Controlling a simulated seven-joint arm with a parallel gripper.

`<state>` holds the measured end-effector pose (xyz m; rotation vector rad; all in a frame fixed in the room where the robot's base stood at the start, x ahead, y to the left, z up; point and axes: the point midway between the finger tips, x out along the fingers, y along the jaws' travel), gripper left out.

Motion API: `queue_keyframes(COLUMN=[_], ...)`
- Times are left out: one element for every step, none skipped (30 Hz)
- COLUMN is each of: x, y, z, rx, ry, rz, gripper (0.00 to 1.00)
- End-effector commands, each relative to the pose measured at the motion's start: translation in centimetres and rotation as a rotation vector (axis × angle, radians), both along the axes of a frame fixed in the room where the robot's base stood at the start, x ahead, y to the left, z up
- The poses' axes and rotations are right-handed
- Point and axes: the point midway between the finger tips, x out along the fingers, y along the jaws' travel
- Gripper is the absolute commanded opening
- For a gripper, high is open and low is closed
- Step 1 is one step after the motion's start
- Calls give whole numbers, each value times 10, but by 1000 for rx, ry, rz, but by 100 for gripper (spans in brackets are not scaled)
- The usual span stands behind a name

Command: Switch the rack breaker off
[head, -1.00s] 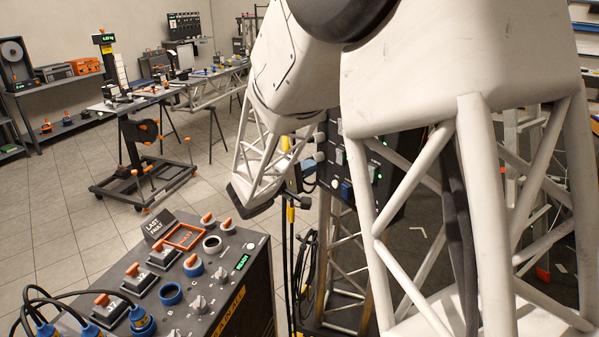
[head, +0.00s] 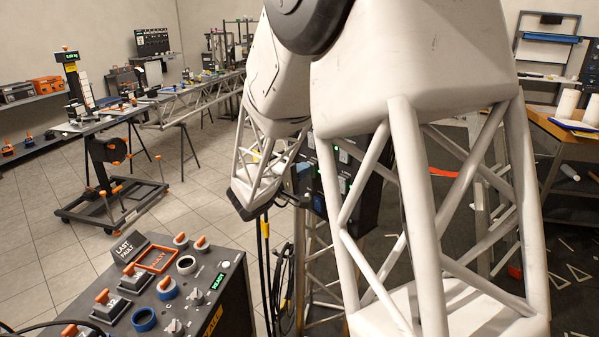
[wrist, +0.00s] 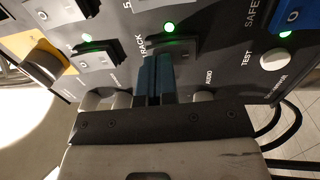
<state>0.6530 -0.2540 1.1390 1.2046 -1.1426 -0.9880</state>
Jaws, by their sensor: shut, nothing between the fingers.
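In the wrist view my gripper (wrist: 154,62) is shut and empty, its two blue-grey fingers side by side. The fingertips are at the lower edge of the rack breaker (wrist: 180,47), a dark switch with a lit green lamp above it and a label ending in "RACK" beside it. I cannot tell whether the tips touch it. The breaker's left part is partly behind the fingers. In the head view the dark breaker panel (head: 328,185) is largely hidden behind my arm, and the breaker cannot be made out.
A similar switch (wrist: 97,55) with a green lamp sits to the left. A blue switch (wrist: 293,15) marked SAFETY and a white TEST button (wrist: 273,58) are to the right. Dark cables hang beside the panel. A control console (head: 230,300) stands lower left in the head view.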

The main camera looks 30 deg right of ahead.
Motion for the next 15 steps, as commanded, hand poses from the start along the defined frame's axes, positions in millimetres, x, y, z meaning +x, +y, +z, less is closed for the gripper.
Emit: queue_keyframes(x=[0,0,0,0,0,0,0,0,0,0,0,0,0,0,0], y=[0,0,0,0,0,0,0,0,0,-1,-2,-3,-3,-3,-3], z=[0,0,0,0,0,0,0,0,0,1,1,2,2,2,2], rx=[0,0,0,0,0,0,0,0,0,0,0,0,0,0,0], ry=[0,0,0,0,0,0,0,0,0,0,-1,-1,-1,-1,-1], rz=[0,0,0,0,0,0,0,0,0,0,-1,-1,-1,-1,-1], gripper=[0,0,0,0,0,0,0,0,0,0,0,0,0,0,0])
